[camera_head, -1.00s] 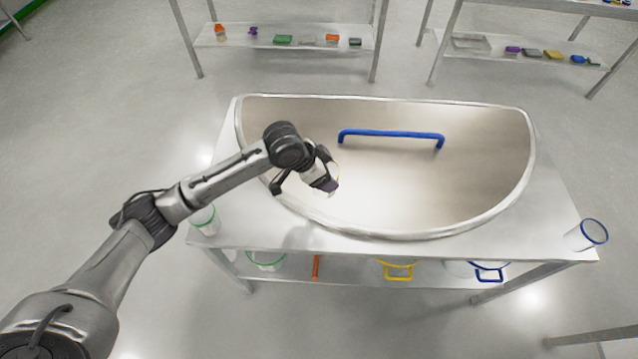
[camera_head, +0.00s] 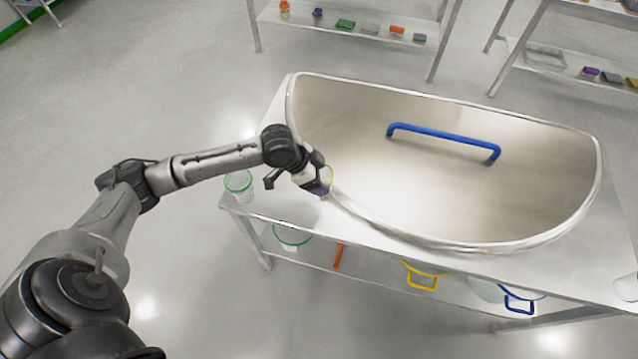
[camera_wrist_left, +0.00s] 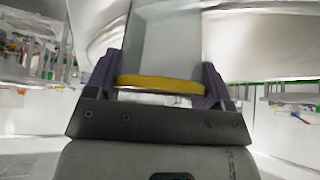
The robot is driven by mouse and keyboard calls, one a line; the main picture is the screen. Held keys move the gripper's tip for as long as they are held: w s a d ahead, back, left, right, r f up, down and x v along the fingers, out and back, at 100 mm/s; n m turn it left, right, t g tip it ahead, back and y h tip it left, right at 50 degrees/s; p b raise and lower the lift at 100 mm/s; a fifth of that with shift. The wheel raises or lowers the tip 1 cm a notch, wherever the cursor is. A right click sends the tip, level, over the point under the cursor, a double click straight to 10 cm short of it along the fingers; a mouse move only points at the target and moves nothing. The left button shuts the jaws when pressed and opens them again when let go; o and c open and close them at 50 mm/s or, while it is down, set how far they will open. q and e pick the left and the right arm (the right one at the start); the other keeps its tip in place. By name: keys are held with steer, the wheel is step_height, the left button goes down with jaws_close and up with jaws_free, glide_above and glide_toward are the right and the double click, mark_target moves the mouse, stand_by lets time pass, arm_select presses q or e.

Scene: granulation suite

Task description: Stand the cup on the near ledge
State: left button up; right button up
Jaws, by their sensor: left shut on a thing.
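My left gripper (camera_head: 321,187) is shut on a clear cup with a yellow rim (camera_head: 329,177). In the head view the gripper hides most of this cup. In the left wrist view the cup (camera_wrist_left: 165,40) stands out between the purple-grey fingers (camera_wrist_left: 160,82), its yellow band (camera_wrist_left: 160,85) close to the palm. The gripper is by the near left part of the basin rim, over the near ledge (camera_head: 283,208) of the steel table. I cannot tell the gap between cup and ledge. My right gripper is not in view.
A green-rimmed clear cup (camera_head: 238,186) stands on the table's left corner. A big steel basin (camera_head: 450,190) with a blue bar (camera_head: 442,138) fills the middle. Pots with yellow (camera_head: 421,280) and blue handles (camera_head: 518,300) are on the lower shelf. The ledge between cup and basin is clear.

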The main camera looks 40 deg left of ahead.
arm_select(q)
step_height(320, 180, down, 4)
steer(key=shift+r+b, duration=0.1)
steer(key=shift+b, duration=0.5)
steer(key=o, duration=0.9)
